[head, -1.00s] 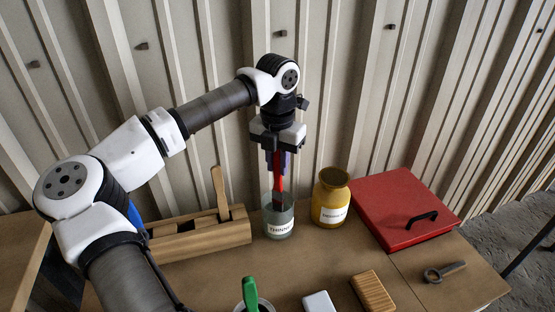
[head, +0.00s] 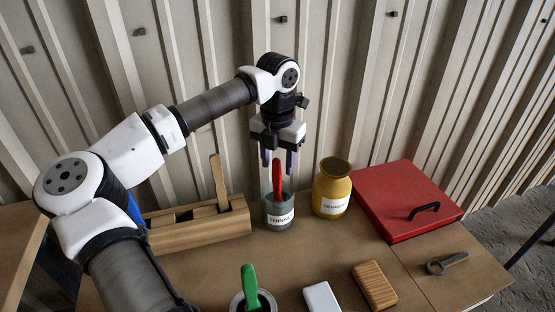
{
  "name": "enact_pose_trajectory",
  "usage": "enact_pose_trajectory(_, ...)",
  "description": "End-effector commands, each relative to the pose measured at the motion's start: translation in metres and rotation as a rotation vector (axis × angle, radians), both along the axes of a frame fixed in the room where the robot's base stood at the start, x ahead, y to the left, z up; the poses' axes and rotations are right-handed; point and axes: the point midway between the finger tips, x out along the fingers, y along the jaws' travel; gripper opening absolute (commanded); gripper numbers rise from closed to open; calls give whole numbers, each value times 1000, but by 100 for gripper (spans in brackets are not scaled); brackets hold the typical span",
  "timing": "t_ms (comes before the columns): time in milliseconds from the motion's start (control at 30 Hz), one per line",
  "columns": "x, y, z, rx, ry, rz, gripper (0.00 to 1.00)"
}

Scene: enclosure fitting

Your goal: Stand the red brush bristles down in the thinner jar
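The red brush (head: 277,178) stands in the thinner jar (head: 279,216), a clear jar with a white label, with its red handle up and leaning slightly. Its lower end is inside the jar, and I cannot make out the bristles. My gripper (head: 278,160) points down right above the jar. Its two fingers are apart on either side of the upper handle, and no grip on the brush shows.
An amber jar (head: 331,190) stands close to the right of the thinner jar. A wooden rack (head: 200,228) with a wooden-handled tool is at left. A red lidded box (head: 400,195), a wooden block (head: 374,286), a white block (head: 321,298) and a green-handled brush (head: 250,285) are around.

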Motion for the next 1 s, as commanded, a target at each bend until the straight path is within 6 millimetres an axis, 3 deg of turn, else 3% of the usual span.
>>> enact_pose_trajectory(167, 0, 0, 1, 0, 0, 0, 45)
enact_pose_trajectory(333, 1, 0, 15, 1, -3, 2, 45)
enact_pose_trajectory(700, 1, 0, 97, 1, -3, 2, 45)
enact_pose_trajectory(1000, 0, 0, 135, 0, 0, 0, 45)
